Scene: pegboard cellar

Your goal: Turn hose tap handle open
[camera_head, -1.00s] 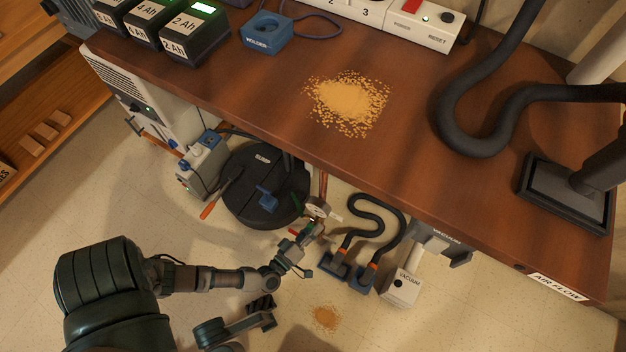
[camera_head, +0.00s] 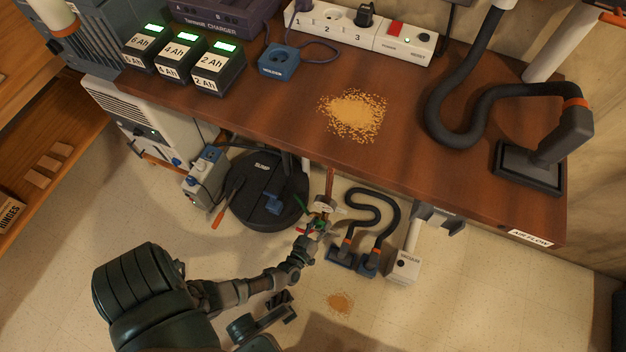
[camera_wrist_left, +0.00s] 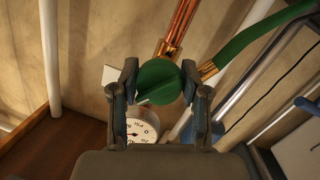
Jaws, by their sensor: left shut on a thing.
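The green tap handle (camera_wrist_left: 158,82) is a round knob with a raised grip, between the two fingers of my left gripper (camera_wrist_left: 160,92). The fingers touch it on both sides, so the gripper is shut on it. A copper pipe (camera_wrist_left: 181,28) runs up behind the handle, and a green hose (camera_wrist_left: 250,45) leads off to the upper right. In the head view, my left gripper (camera_head: 313,228) reaches the tap below the bench edge; the handle is small and mostly covered there. A dark part of my other arm shows at the bottom; its jaws are unclear.
A white round gauge (camera_wrist_left: 140,130) sits just below the handle. A black sump lid (camera_head: 262,185) lies left of the tap. A looped black hose (camera_head: 375,195) and a white vacuum box (camera_head: 403,267) are to the right. The wooden bench (camera_head: 250,115) overhangs behind.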

